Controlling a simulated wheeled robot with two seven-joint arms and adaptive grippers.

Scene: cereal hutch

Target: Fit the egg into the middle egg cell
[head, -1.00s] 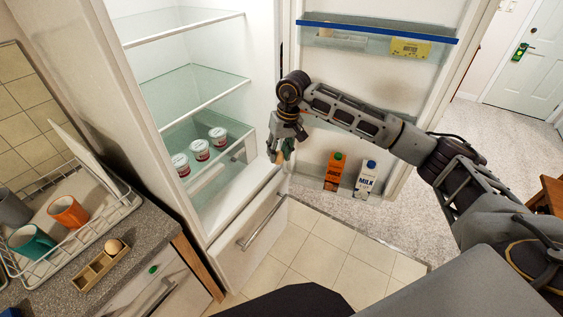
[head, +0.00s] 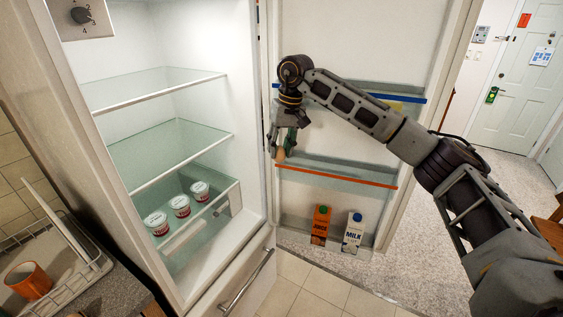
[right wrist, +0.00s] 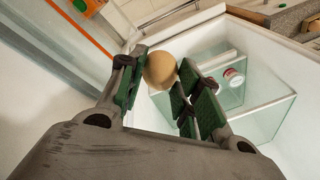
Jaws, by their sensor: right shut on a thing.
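A tan egg (right wrist: 160,70) is held between the green-padded fingers of my right gripper (right wrist: 160,85) in the right wrist view. In the head view the right gripper (head: 284,146) points down beside the open fridge door, with the egg (head: 280,154) showing small at its fingertips. It is near the left end of the door shelf with an orange edge (head: 335,173). I cannot make out egg cells in either current view, so the middle cell is not identifiable. My left gripper is not in view.
A second door shelf with a blue edge (head: 397,97) is higher up, partly behind my right arm. A juice carton (head: 320,225) and a milk carton (head: 353,232) stand at the door's bottom. Several lidded cups (head: 180,206) sit inside the fridge (head: 245,175).

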